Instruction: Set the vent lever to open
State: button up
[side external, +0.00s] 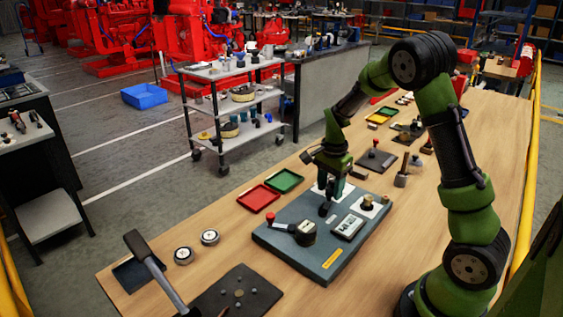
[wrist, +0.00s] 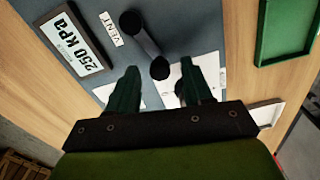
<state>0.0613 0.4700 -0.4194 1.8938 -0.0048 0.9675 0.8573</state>
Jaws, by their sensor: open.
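The vent lever (wrist: 145,40) is a dark bar with a rounded knob at its near end, beside the white VENT label (wrist: 111,29) on the grey-blue panel (wrist: 190,20). My gripper (wrist: 160,70) is open, and the lever's knob shows between its fingertips in the wrist view. I cannot tell whether the fingers touch it or how far they are above it. In the side view my gripper (side external: 329,193) points down over the panel (side external: 290,252), with the dark vent lever (side external: 325,209) just under it. The lever's open and closed marks are not readable.
A 250 kPa display (wrist: 72,42) sits beside the lever. A black valve with a red-tipped handle (side external: 303,232) and a knob on a white plate (side external: 367,203) share the panel. Green (side external: 285,181) and red (side external: 258,198) trays lie behind it.

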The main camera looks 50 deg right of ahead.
grip_shut()
dwell(0.3)
jog(key=shift+w, duration=0.1)
jog(key=n, duration=0.1)
jog(key=w+n, duration=0.1)
jog(key=shift+a+n, duration=0.3)
jog(key=shift+n, duration=0.1)
jog(key=n, duration=0.1)
jog(key=w+n, duration=0.1)
jog(key=shift+a+n, duration=0.4)
jog(key=shift+w+a+n, duration=0.25)
jog(key=shift+a+n, duration=0.1)
jog(key=shift+n, duration=0.5)
jog(key=shift+w+a+n, duration=0.2)
jog(key=shift+a+n, duration=0.15)
jog(key=shift+n, duration=0.45)
jog(key=shift+w+a+n, duration=0.25)
jog(key=shift+a+n, duration=0.1)
jog(key=shift+n, duration=0.5)
jog(key=shift+a, duration=0.1)
